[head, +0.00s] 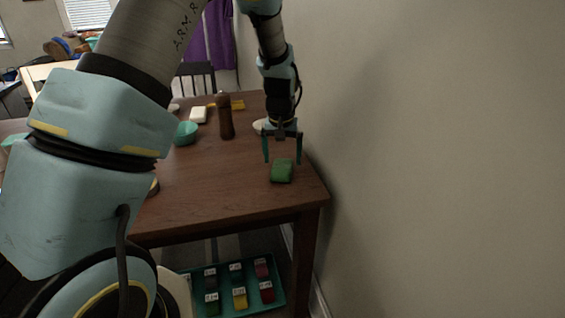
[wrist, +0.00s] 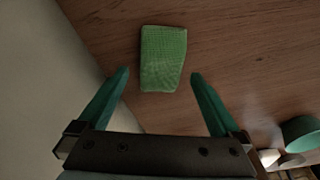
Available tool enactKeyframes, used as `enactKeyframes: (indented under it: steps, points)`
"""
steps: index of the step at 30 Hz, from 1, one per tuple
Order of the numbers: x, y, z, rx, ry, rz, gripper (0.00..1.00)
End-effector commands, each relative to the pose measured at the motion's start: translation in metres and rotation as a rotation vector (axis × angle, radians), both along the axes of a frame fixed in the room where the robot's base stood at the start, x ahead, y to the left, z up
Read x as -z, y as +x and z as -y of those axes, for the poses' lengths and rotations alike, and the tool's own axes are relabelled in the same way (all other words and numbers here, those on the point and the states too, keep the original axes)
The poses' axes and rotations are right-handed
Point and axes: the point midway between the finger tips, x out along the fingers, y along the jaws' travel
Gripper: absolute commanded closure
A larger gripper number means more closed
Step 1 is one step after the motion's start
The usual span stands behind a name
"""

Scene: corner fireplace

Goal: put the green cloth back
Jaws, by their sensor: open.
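The green cloth (head: 282,171) is a small folded block lying on the brown table (head: 225,200), near its right edge by the wall. In the wrist view the cloth (wrist: 163,58) lies flat on the wood, ahead of the fingertips and roughly centred between their lines. My gripper (head: 283,162) is above the table at the cloth, with its two teal fingers spread. In the wrist view my gripper (wrist: 160,75) is open with nothing between its fingers. On the floor below is a teal tray (head: 284,296) holding several labelled folded cloths in grey, green, yellow and red.
A teal bowl (head: 186,134), a dark brown bottle (head: 225,118), a white block (head: 198,115) and yellow items (head: 238,104) stand farther back on the table. The wall (head: 430,150) is close on the right. The table's front right area is clear around the cloth.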

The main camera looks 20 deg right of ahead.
Motion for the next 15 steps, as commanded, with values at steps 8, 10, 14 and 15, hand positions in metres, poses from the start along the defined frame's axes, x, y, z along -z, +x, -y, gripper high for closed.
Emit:
enactKeyframes:
  steps: [8, 10, 14, 15]
  points:
    - [-0.06, -0.007, -0.003, 0.001, -0.003, 0.004, 0.0]
    - [-0.071, -0.009, -0.005, 0.0, -0.003, 0.004, 0.0]
    - [-0.087, -0.011, -0.006, 0.0, -0.002, 0.002, 0.0]
    - [-0.09, -0.012, -0.006, 0.0, -0.001, 0.003, 0.0]
